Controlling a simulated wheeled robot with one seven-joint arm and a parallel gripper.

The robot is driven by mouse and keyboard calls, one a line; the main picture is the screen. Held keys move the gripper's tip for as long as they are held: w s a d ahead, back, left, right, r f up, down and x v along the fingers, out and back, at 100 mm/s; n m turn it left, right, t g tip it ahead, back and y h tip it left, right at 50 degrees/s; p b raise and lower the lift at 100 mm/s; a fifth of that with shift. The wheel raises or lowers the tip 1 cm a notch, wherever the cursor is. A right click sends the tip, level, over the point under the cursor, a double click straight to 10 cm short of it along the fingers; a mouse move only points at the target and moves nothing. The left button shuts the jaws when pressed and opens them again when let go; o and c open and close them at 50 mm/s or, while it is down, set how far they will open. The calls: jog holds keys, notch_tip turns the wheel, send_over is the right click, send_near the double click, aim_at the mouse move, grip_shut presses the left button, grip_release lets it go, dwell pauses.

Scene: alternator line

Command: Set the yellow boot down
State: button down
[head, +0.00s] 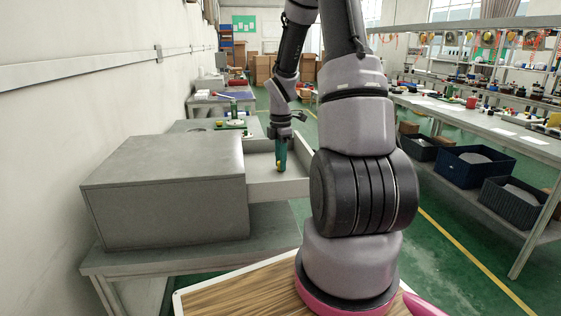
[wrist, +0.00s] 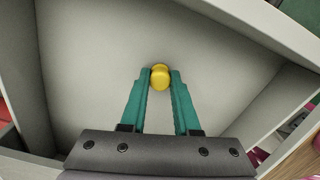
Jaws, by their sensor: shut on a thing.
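The yellow boot (wrist: 160,76) is a small rounded yellow piece between the teal fingertips of my gripper (wrist: 160,84). My gripper is shut on it. In the head view my gripper (head: 281,160) points down inside the open light grey drawer (head: 262,190), with a speck of the yellow boot (head: 279,167) at its tips. The wrist view shows the bare drawer floor (wrist: 95,55) below and around the boot, with walls on the sides. I cannot tell whether the boot touches the floor.
The drawer extends from a grey cabinet (head: 165,195) on a grey table (head: 200,255) by the left wall. Behind it are a green bottle-like item (head: 233,107) and other small parts. On the right, a long bench (head: 490,125) has dark blue crates (head: 473,168) beneath it.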

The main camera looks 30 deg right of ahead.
jog(key=c, duration=0.6)
grip_release()
jog(key=shift+f, duration=0.1)
jog(key=shift+c, duration=0.2)
jog(key=s+a+r+m+t, duration=0.1)
jog(key=s+a+r+m, duration=0.15)
jog(key=r, duration=0.75)
jog(key=s+a+r+m+t, duration=0.1)
jog(key=s+a+r+m, duration=0.15)
jog(key=r, duration=0.75)
jog(key=s+a+r+m+t+y, duration=0.1)
jog(key=s+a+r+m+t, duration=0.1)
jog(key=s+a+r+m, duration=0.2)
jog(key=s+a+r+m+t+y, duration=0.1)
jog(key=s+a+r+m+t, duration=0.2)
jog(key=s+m, duration=0.8)
jog(key=shift+a+r+m, duration=0.55)
jog(key=shift+r+m, duration=0.45)
jog(key=shift+r, duration=0.2)
